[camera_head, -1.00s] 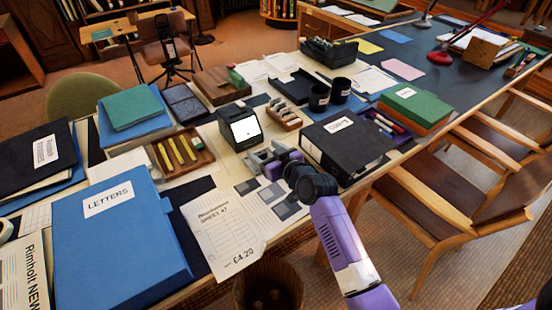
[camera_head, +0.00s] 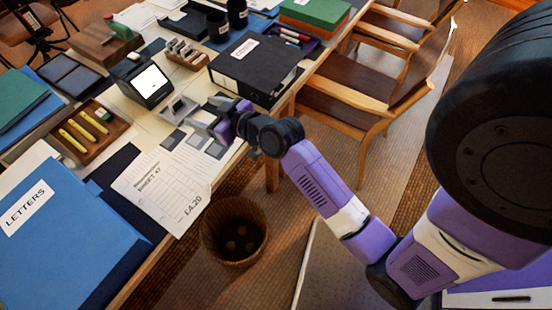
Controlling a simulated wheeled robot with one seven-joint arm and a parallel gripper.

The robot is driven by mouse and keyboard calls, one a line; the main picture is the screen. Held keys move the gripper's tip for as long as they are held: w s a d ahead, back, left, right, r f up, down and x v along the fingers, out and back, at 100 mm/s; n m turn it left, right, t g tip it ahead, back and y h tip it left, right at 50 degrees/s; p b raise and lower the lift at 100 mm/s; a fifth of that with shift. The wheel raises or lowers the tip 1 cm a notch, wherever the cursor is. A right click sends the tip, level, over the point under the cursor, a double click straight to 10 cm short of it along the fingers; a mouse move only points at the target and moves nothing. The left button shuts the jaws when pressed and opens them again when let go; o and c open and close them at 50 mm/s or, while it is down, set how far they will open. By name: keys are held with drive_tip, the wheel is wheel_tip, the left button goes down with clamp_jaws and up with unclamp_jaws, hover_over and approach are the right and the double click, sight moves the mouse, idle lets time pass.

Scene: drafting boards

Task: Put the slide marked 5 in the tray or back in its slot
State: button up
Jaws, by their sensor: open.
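My gripper (camera_head: 212,116) is open over the near edge of the table, its fingers pointing left. I see nothing held between them. Several flat grey squares, perhaps slides, lie by it: one (camera_head: 172,140) to its left, another (camera_head: 197,139) just below its fingers. A small grey block-like piece (camera_head: 180,108) sits a little left of the fingertips. I cannot read a 5 on any of them. A wooden rack (camera_head: 186,54) with several upright pieces stands farther back. A wooden tray (camera_head: 122,128) holding yellow sticks is at the left. Which is the task's tray or slot is unclear.
A dark box with a lit white face (camera_head: 152,82) stands beyond the grey piece. A large black binder (camera_head: 255,68) is close behind my gripper. A printed sheet (camera_head: 160,190) and a blue LETTERS folder (camera_head: 70,235) lie left. A wicker basket (camera_head: 234,230) stands below the table edge.

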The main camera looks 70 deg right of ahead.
drive_tip(key=s+a+f, duration=0.1)
drive_tip(key=s+a, duration=0.2)
drive_tip(key=s+a+f, duration=0.1)
drive_tip(key=a, duration=0.1)
drive_tip(key=shift+s+a+f, duration=0.25)
drive_tip(key=shift+s+f, duration=0.1)
drive_tip(key=shift+s, duration=0.05)
drive_tip(key=s+a+r+n+y, duration=0.1)
drive_tip(key=s+a+r+y, duration=0.1)
drive_tip(key=s+a+r, duration=0.2)
drive_tip(key=s+a+r+n+y, duration=0.2)
drive_tip(key=s+a+r, duration=0.2)
drive_tip(key=s+a, duration=0.7)
drive_tip(key=s, duration=0.8)
drive_tip(key=shift+a+t, duration=0.3)
drive_tip(key=shift+t, duration=0.1)
drive_tip(key=shift+r+p, duration=0.65)
